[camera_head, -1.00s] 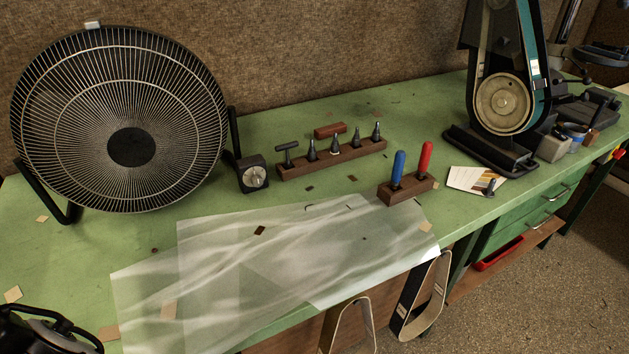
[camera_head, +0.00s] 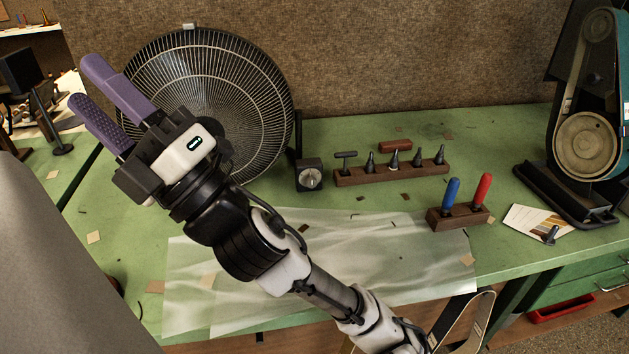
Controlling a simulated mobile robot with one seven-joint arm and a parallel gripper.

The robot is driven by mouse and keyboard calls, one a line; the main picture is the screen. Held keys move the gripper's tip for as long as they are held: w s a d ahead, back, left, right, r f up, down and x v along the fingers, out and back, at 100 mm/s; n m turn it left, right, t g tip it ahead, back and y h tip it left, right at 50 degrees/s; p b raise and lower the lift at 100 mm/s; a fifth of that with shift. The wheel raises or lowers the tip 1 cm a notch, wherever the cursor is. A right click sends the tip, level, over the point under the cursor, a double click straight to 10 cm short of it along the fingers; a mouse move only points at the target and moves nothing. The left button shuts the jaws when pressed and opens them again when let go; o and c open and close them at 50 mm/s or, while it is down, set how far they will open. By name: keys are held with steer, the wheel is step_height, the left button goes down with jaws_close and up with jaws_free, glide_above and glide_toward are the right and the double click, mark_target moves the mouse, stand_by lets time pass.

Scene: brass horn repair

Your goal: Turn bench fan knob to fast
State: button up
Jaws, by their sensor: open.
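The bench fan (camera_head: 245,80) stands at the back left of the green bench, a round black wire-guard fan on a black stand. Its knob (camera_head: 310,178) is a pale round dial on the front of a small black box, just right of the fan's foot. My gripper (camera_head: 92,88) is raised at the left, in front of the fan's left side and well left of the knob. Its purple fingers are apart with nothing between them. My wrist and arm hide the lower left of the fan. The knob's markings are too small to read.
Right of the knob, a wooden block (camera_head: 390,173) holds several dark tools. A second block (camera_head: 458,217) holds a blue and a red handle. Clear sheeting (camera_head: 370,270) covers the front bench. A belt sander (camera_head: 588,140) stands at the far right.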

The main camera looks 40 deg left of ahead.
steer(key=w+a+f+n+t+h+p, duration=0.1)
steer(key=w+a+f+n+t+h, duration=0.15)
steer(key=w+a+f+t, duration=0.4)
steer(key=n+t+h+p, duration=0.2)
steer(key=t+h+p, duration=0.1)
steer(key=t+h, duration=1)
glide_toward(312, 184)
steer(key=shift+y, duration=0.25)
steer(key=p+x, duration=0.3)
steer(key=x, duration=0.5)
steer(key=shift+w+f+p, duration=0.15)
steer(key=shift+f+p, duration=0.05)
steer(key=shift+p, duration=0.15)
steer(key=c, duration=1)
